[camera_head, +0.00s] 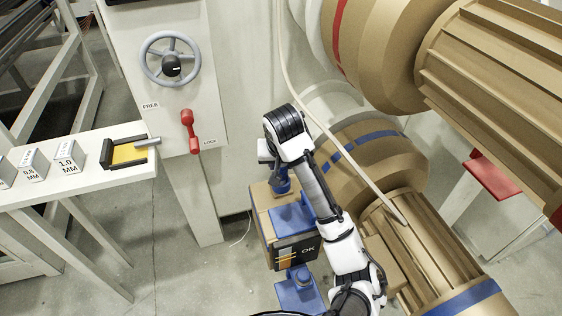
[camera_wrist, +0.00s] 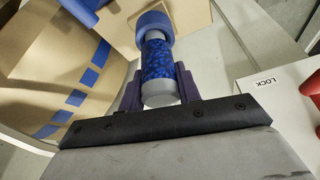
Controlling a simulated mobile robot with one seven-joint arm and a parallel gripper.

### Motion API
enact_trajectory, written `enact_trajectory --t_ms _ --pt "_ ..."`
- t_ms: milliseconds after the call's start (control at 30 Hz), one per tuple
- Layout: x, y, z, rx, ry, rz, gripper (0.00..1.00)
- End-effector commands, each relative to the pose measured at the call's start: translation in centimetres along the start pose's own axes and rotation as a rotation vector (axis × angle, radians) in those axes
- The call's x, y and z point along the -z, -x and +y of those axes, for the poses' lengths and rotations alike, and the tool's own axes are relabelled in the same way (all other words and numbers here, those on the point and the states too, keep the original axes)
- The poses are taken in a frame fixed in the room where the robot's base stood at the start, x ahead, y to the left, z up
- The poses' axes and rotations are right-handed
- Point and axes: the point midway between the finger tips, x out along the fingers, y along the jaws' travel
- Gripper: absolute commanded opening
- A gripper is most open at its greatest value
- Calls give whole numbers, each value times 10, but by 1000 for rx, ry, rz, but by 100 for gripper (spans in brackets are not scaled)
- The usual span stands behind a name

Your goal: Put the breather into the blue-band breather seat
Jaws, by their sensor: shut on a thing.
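My gripper (camera_wrist: 161,74) is shut on the breather (camera_wrist: 157,62), a short cylinder with a mottled blue band and pale grey ends, held between its two dark purple fingers. A wider blue collar (camera_wrist: 154,20) is at the breather's far end; I cannot tell whether it belongs to the breather or is the seat. In the head view, my gripper (camera_head: 268,158) is above the tan box beside the blue-banded roll, next to an upright blue piece (camera_head: 282,181). The fingertips and the breather are mostly hidden by my arm there.
The tan box (camera_head: 262,213) has blue parts and an OK panel (camera_head: 305,250). The blue-banded roll (camera_head: 375,160) is close on the right, with a pale hose (camera_head: 350,135) passing over it. A red lever (camera_head: 189,130) and handwheel (camera_head: 170,60) are on the panel at left.

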Motion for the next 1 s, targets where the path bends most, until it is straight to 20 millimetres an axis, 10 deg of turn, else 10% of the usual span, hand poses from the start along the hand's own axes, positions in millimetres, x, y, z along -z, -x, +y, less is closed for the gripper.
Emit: enact_trajectory --t_ms 333,367,567,1000 --pt "-4 -9 0 1 0 0 9" --pt "-4 -9 0 1 0 0 34" --pt "-3 -8 0 0 0 0 58" --pt "-1 12 1 -3 0 3 58"
